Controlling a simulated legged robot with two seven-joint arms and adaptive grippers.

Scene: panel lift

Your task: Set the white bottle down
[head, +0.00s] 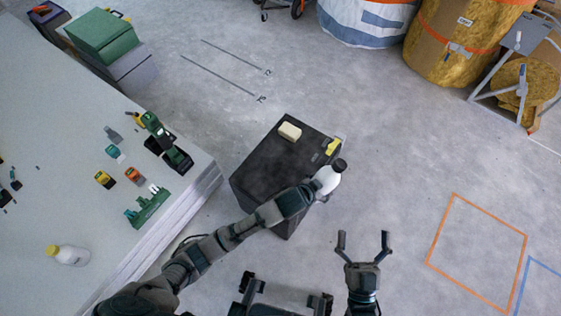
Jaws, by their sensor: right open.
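A white bottle (326,180) with a dark cap is at the end of my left arm, over the right edge of the black box. My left gripper (318,189) is closed around it, though its fingers are partly hidden by the bottle and the wrist. The bottle looks tilted; I cannot tell whether its base touches the box. The black box (262,175) stands on the floor. My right gripper (363,240) is open and empty over the floor, to the right of and nearer than the box.
A cream block (290,131) and a yellow item (333,147) lie on the box. The white table (60,150) at left carries power tools (160,135), a green holder (150,208) and a yellow-capped white bottle (70,256).

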